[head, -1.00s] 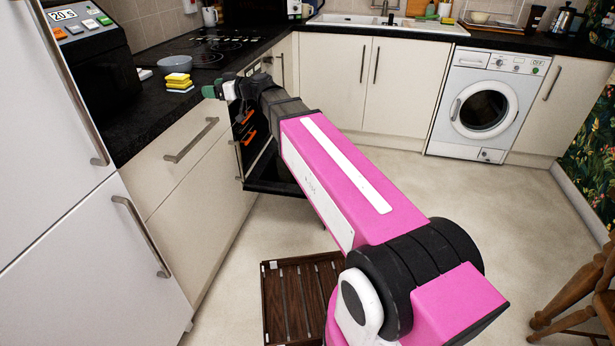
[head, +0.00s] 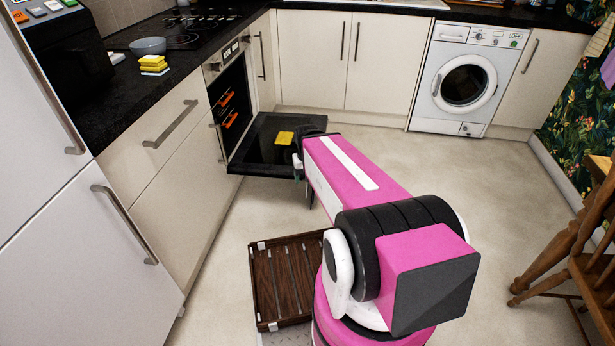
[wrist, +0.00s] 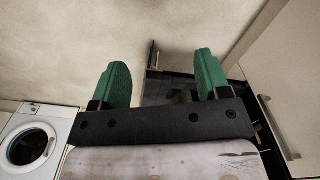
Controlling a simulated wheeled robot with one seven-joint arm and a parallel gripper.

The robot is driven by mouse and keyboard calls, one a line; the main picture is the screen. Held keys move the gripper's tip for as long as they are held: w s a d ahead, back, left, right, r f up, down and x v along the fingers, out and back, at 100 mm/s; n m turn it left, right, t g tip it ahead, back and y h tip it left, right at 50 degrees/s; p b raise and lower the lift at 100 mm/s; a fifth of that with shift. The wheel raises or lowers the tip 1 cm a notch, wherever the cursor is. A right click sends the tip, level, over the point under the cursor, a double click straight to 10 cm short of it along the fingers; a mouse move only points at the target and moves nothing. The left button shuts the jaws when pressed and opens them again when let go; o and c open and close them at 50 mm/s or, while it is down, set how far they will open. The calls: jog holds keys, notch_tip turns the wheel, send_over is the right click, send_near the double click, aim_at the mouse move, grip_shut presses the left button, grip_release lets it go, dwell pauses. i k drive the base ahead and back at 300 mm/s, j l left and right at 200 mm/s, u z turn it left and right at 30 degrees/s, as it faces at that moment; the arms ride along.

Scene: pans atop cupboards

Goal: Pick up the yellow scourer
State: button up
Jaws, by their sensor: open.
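In the head view, a flat yellow scourer (head: 284,137) lies on the lowered oven door (head: 262,158). Several more scourers form a stack (head: 153,65) on the dark counter at the left, with yellow and whitish layers. My gripper (head: 297,172) hangs beside the right edge of the oven door, mostly hidden by my arm. In the wrist view, the green fingers (wrist: 163,78) are apart with nothing held between them. Part of the dark door shows behind the fingers there. No yellow scourer is visible in the wrist view.
The open oven (head: 231,103) has orange-red items inside. A grey bowl (head: 148,46) stands on the counter. A brown slatted crate (head: 285,283) is on the floor near my base. A washing machine (head: 466,80) and wooden chair (head: 585,240) are at the right. The middle floor is clear.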

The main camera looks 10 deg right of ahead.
aim_at(156, 64)
jog(key=l+u, duration=0.1)
jog(key=u, duration=0.35)
jog(key=l+u, duration=0.15)
jog(key=u, duration=0.3)
jog(key=i+l+u, duration=0.1)
jog(key=u, duration=0.35)
jog(key=l+u, duration=0.15)
jog(key=u, duration=0.3)
